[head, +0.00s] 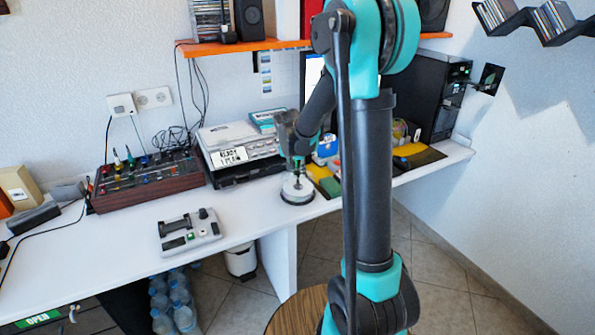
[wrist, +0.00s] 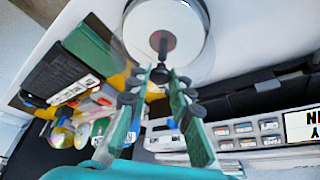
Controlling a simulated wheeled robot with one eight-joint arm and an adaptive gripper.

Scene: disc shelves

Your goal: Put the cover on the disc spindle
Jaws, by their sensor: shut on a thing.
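The disc spindle (head: 297,191) stands on the white desk near its front edge, with pale discs on a dark round base. In the wrist view the spindle's white disc stack (wrist: 184,20) is at the top, with a dark centre post. My gripper (head: 297,158) is above the spindle, pointing down. In the wrist view my gripper's green fingers (wrist: 160,80) are closed around a dark knob. This appears to belong to a clear cover (wrist: 122,50), whose faint outline surrounds the discs. Whether the cover touches the base cannot be told.
A mixer (head: 148,180) and a silver device (head: 240,145) stand behind left. A small grey controller (head: 190,231) lies at the front left. Yellow and green cases (head: 326,182) stand close to the spindle's right. An orange shelf (head: 230,46) hangs above.

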